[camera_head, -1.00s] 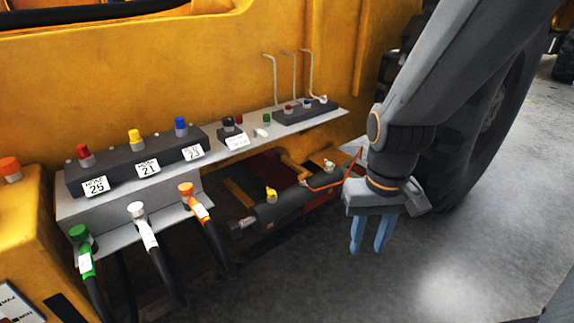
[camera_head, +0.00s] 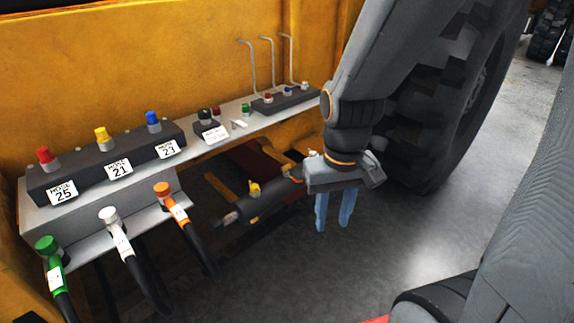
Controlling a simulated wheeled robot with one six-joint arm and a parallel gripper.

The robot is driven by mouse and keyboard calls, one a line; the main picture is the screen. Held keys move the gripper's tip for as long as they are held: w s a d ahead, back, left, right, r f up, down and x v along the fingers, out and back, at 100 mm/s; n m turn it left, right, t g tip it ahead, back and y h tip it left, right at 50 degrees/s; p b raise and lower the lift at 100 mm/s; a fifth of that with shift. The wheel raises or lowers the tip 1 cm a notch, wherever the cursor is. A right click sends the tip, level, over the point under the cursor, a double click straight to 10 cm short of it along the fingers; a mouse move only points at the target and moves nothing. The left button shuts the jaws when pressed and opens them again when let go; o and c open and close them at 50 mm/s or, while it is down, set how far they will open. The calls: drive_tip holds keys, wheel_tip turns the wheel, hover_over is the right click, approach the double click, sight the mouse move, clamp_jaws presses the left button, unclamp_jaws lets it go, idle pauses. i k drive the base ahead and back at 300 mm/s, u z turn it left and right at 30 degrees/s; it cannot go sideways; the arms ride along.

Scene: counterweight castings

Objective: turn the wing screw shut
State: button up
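My gripper (camera_head: 334,222) hangs pointing down at the right of the shelf, its two blue fingers apart with nothing between them. It is in front of the right end of a dark cylinder (camera_head: 268,203) lying low under the shelf. A yellow knob (camera_head: 254,188) stands on that cylinder, left of the fingers and apart from them. A small pale fitting (camera_head: 312,153) shows just above my gripper's body, partly hidden. A small white piece (camera_head: 239,124) lies on the shelf. I cannot tell which of these small parts is the wing screw.
The grey shelf (camera_head: 262,120) carries a dark block (camera_head: 110,160) with red, yellow and blue caps and labels 25, 21 and 23. Green, white and orange capped hoses (camera_head: 118,232) hang in front. A large tyre (camera_head: 450,100) stands behind my arm. Floor (camera_head: 300,275) below the gripper is clear.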

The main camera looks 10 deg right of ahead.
sight(285, 167)
drive_tip(key=u, duration=0.3)
drive_tip(key=i, duration=1.15)
drive_tip(key=z, duration=0.5)
